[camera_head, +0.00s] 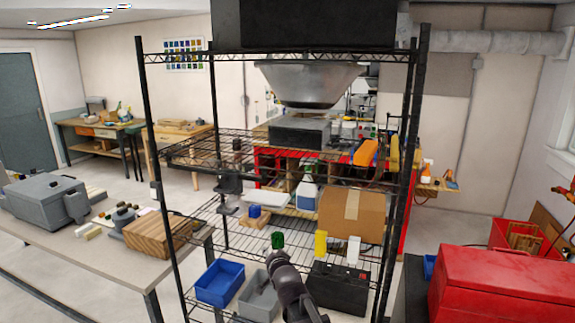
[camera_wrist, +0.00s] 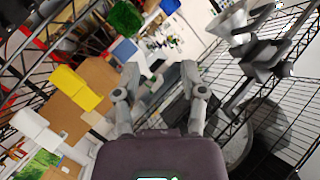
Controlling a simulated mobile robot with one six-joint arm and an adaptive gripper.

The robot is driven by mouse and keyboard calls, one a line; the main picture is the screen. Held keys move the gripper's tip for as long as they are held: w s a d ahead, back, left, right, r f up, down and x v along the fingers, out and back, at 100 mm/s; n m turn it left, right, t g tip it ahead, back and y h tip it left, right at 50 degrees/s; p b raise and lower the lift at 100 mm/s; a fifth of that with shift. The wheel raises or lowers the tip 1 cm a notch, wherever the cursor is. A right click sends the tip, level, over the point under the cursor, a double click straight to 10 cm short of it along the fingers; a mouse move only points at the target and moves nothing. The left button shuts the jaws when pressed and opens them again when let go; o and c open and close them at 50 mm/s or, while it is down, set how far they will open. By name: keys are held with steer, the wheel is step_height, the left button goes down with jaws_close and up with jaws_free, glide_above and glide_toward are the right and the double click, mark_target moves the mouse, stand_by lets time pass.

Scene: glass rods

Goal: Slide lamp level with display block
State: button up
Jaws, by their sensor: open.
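A grey, upright fixture that looks like the lamp (camera_head: 229,187) stands at the left of the wire rack. A similar grey shape shows at the upper right in the wrist view (camera_wrist: 262,52). A small blue block (camera_head: 254,211) on a wooden base sits to its right; I cannot tell whether this is the display block. A green block (camera_head: 277,240), a yellow block (camera_head: 321,244) and a white block (camera_head: 353,250) stand in a row closer to me. My gripper (camera_wrist: 160,75) is open, its fingers apart, with nothing clearly held. In the head view my arm partly hides it.
A blue bin (camera_head: 219,283), a grey bin (camera_head: 259,300) and a black case (camera_head: 340,286) sit on the lower shelf. A cardboard box (camera_head: 352,213) stands on the right of the rack. Black rack posts (camera_head: 158,170) bound the space. A red toolbox (camera_head: 500,285) is at right.

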steer(key=s+d+f+n+g+h+b, duration=0.2)
steer(key=s+d+f+g, duration=0.5)
steer(key=s+d, duration=0.4)
steer(key=s+d+f+n+g+h+b, duration=0.1)
steer(key=s+d+f+n+g+h, duration=0.1)
steer(key=s+d+f+g, duration=0.5)
steer(key=s+d+f+n, duration=0.1)
steer(key=s+d+f, duration=0.2)
steer(key=s+d, duration=0.1)
steer(key=shift+s+b, duration=0.35)
steer(key=shift+s, duration=0.45)
stand_by(0.9)
